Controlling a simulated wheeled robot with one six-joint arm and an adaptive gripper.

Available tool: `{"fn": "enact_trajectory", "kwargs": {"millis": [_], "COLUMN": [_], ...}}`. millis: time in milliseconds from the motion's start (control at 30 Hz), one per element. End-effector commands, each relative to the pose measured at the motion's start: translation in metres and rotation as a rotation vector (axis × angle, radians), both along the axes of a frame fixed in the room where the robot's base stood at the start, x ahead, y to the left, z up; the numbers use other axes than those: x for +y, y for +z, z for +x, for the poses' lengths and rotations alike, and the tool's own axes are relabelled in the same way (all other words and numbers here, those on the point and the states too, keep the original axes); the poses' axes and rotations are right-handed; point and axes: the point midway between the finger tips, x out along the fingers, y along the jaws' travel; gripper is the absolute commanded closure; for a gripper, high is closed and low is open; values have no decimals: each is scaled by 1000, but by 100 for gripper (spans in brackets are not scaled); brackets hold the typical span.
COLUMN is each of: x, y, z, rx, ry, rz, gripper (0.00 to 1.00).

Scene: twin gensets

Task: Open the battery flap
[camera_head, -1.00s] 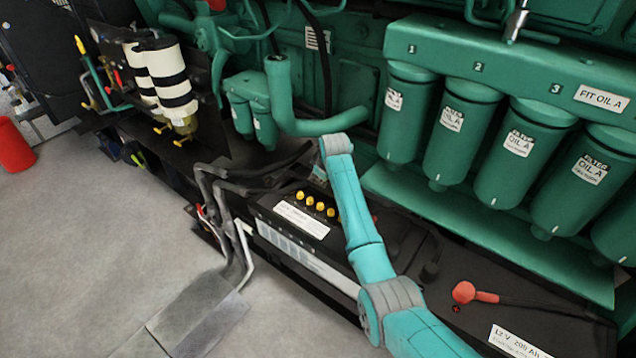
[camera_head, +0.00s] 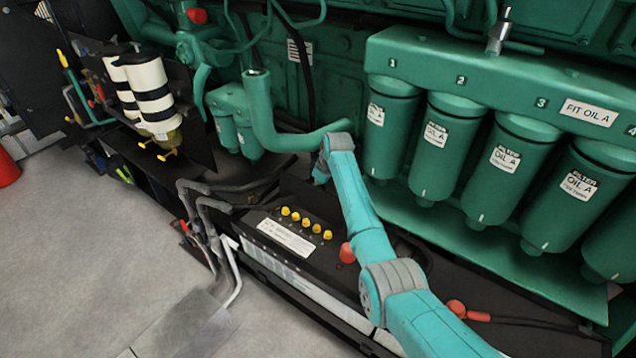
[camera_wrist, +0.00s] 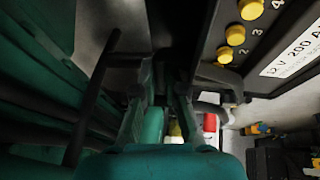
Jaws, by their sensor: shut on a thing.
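The battery (camera_head: 285,238), a black case with a white label and a row of yellow caps, sits low in front of the green engine. Its caps (camera_wrist: 236,34) also show at the upper right in the wrist view. A dark panel, which looks like the battery flap (camera_head: 295,188), stands raised behind the caps. My gripper (camera_wrist: 160,100) is closed on a dark edge that seems to be this flap; the exact contact is in shadow. In the head view my gripper (camera_head: 322,172) is mostly hidden by my wrist, behind the battery.
Green oil filters (camera_head: 450,150) hang to the right of my arm. A green pipe (camera_head: 265,115) curves close behind my wrist. Grey cables (camera_head: 200,215) run left of the battery. A red terminal cover (camera_head: 347,252) sits beside my forearm. Grey floor (camera_head: 80,250) is clear at left.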

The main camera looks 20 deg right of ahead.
Motion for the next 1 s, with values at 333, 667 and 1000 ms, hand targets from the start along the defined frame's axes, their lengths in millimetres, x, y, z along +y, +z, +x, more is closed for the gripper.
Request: {"fn": "enact_trajectory", "kwargs": {"millis": [333, 667, 1000], "x": [-5, -6, -5], "y": [2, 2, 3], "z": [3, 3, 1], "rx": [-13, -12, -9], "ry": [-6, -8, -7], "rz": [-6, -8, -6], "gripper": [100, 79, 79]}}
